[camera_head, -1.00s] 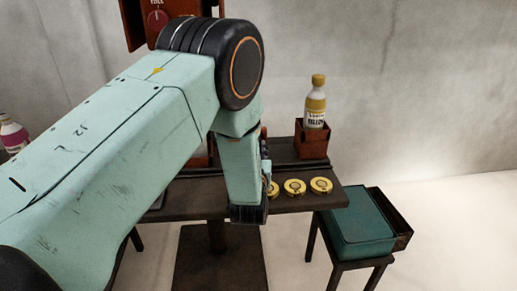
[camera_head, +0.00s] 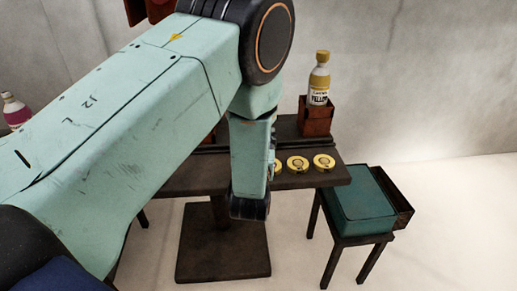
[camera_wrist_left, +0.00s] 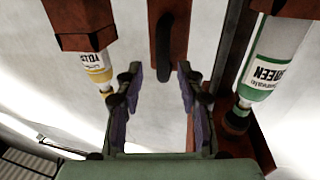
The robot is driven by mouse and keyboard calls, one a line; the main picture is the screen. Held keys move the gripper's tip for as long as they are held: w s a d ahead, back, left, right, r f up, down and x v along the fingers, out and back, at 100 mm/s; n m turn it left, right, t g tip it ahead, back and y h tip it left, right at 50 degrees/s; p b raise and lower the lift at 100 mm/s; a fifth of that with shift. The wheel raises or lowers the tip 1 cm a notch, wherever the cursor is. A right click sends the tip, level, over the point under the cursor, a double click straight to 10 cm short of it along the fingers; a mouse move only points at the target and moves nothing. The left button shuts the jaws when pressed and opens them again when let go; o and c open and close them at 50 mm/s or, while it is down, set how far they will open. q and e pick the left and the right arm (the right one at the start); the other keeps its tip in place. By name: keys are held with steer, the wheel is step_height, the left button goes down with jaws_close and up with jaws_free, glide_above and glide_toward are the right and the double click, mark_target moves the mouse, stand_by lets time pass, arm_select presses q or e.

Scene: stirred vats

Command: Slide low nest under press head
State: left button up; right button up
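A red-brown nest (camera_head: 317,118) holds an upright yellow-capped bottle (camera_head: 318,78) at the right end of the dark bench rail in the head view. In the left wrist view, which looks upside down, a nest with a yellow bottle (camera_wrist_left: 97,66) is at the left. A larger green-labelled bottle (camera_wrist_left: 272,65) is at the right, by a red-brown upright. My left gripper (camera_wrist_left: 161,78) is open and empty, with a red-brown bar (camera_wrist_left: 168,35) beyond its fingers. My left arm hides most of the gripper and bench middle in the head view. I cannot identify the press head.
Yellow discs (camera_head: 298,164) lie along the front of the bench (camera_head: 315,181). A teal case (camera_head: 357,200) sits on a small stand to the right. A pink-labelled bottle (camera_head: 15,111) is at far left. The right floor is clear.

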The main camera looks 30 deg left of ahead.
arm_select(q)
steer(key=v, duration=0.7)
steer(key=shift+s, duration=0.15)
stand_by(0.3)
